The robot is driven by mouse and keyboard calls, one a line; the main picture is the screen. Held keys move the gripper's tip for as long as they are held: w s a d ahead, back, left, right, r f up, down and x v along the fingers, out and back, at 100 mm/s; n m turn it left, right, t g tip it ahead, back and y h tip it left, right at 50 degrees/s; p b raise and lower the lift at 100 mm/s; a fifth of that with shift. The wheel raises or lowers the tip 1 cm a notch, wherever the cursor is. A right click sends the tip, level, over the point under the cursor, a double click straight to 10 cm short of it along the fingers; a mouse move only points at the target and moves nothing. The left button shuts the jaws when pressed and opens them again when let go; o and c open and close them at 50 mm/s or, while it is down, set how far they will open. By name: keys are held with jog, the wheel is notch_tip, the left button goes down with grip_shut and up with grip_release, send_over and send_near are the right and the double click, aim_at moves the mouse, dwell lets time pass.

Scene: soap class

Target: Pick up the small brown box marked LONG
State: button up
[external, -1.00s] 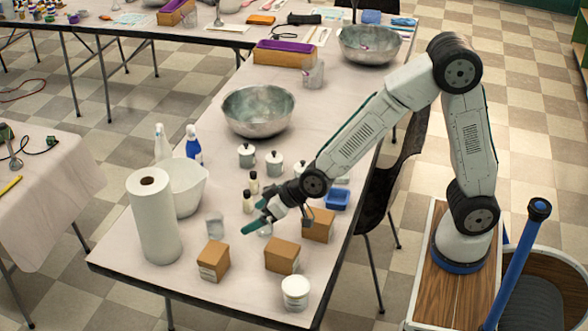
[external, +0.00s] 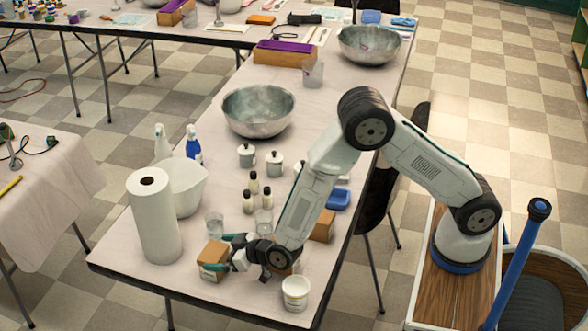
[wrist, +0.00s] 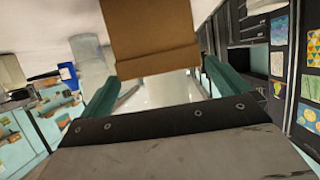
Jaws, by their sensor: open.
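A small brown box (external: 211,254) stands near the front of the table, right of the paper towel roll. Any marking on it is too small to read. My gripper (external: 226,253) is open at table level beside this box, with a green finger on its near side. In the wrist view a brown box (wrist: 150,40) fills the top middle, just beyond and between the open green fingers (wrist: 160,75). I cannot tell whether they touch it. A second brown box (external: 322,226) stands to the right, partly behind my arm. A third brown box is almost wholly hidden behind my wrist.
A white paper towel roll (external: 154,216) stands left of the box. A clear cup (external: 214,226) is close behind it. A white tub (external: 296,293) stands near the front right edge. Small bottles (external: 253,184), canisters (external: 275,163) and a metal bowl (external: 258,111) are farther back.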

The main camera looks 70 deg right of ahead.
aim_at(214, 252)
jog(key=x, duration=0.3)
jog(key=shift+w, duration=0.15)
jog(key=c, duration=1)
jog(key=shift+o, duration=0.2)
